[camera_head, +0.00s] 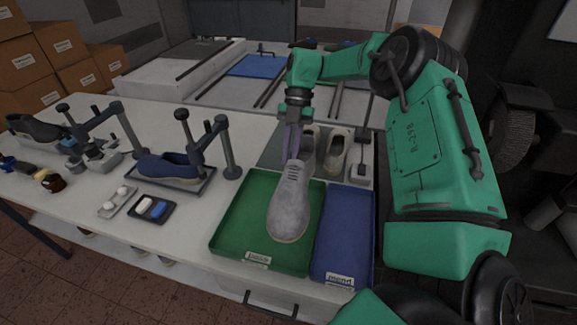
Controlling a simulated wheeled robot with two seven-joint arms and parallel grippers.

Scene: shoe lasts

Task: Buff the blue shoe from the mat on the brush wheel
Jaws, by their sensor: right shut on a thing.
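My right gripper (291,150) is shut on a grey lace-up shoe (290,205), holding it at its heel end with the toe pointing toward me over the green tray (230,235). Whether the shoe touches the tray is unclear. A blue shoe (165,167) sits to the left on a dark plate under a post-and-arm stand (225,140), apart from my gripper. A grey mat (272,152) lies behind the green tray, partly hidden by my gripper. The dark bristled brush wheel (517,130) is at the right, beyond my right arm. My left gripper is out of view.
A blue tray (345,225) adjoins the green one. Pale shoes (337,152) stand behind the trays. A small black tray (152,208) and a white holder (118,201) lie at the front left. A dark shoe (32,127) is at the far left. Boxes (60,45) are stacked behind.

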